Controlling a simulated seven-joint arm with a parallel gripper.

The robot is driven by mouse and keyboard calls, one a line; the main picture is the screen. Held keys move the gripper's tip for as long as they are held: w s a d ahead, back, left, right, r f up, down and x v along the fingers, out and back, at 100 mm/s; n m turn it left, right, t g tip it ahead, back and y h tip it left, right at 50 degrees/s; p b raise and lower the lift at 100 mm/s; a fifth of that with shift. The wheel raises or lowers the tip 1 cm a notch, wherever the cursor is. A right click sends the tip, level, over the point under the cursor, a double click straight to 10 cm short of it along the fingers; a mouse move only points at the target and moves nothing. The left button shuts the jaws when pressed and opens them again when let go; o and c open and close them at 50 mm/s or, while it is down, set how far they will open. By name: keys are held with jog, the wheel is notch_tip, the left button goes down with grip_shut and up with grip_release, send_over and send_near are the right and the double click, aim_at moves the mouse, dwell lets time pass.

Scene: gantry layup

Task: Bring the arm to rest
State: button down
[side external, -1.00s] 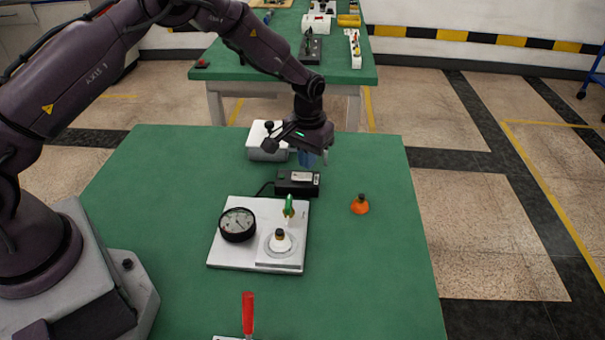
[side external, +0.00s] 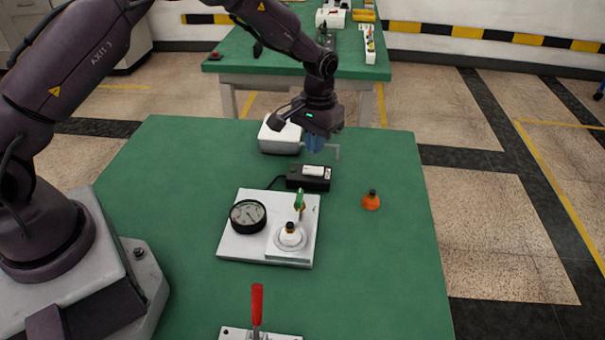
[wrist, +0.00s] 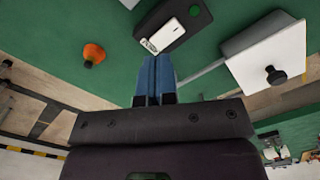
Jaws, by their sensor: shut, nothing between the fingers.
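My gripper (side external: 315,144) hangs in the air above the far part of the green table (side external: 170,220), over the gap between a white box and a black box. Its blue fingers are together with nothing between them. They also show shut in the wrist view (wrist: 153,80). My arm reaches in from the left and is bent over the table. The fingers look clear of the things below them.
The black box (side external: 309,178) and white box (side external: 281,138) stand nearby. A white plate (side external: 245,245) carries a gauge (side external: 248,216) and a green-topped fitting (side external: 299,199). An orange cone (side external: 371,200) sits at right. A red-handled clamp (side external: 257,305) stands in front. The table's right side is mostly free.

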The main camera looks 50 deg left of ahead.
jog(key=s+r+m+t, duration=0.2)
jog(key=s+r+t, duration=0.4)
jog(key=s+r, duration=1.9)
jog(key=s, duration=0.3)
jog(key=shift+s+d+m, duration=0.3)
jog(key=shift+s, duration=0.05)
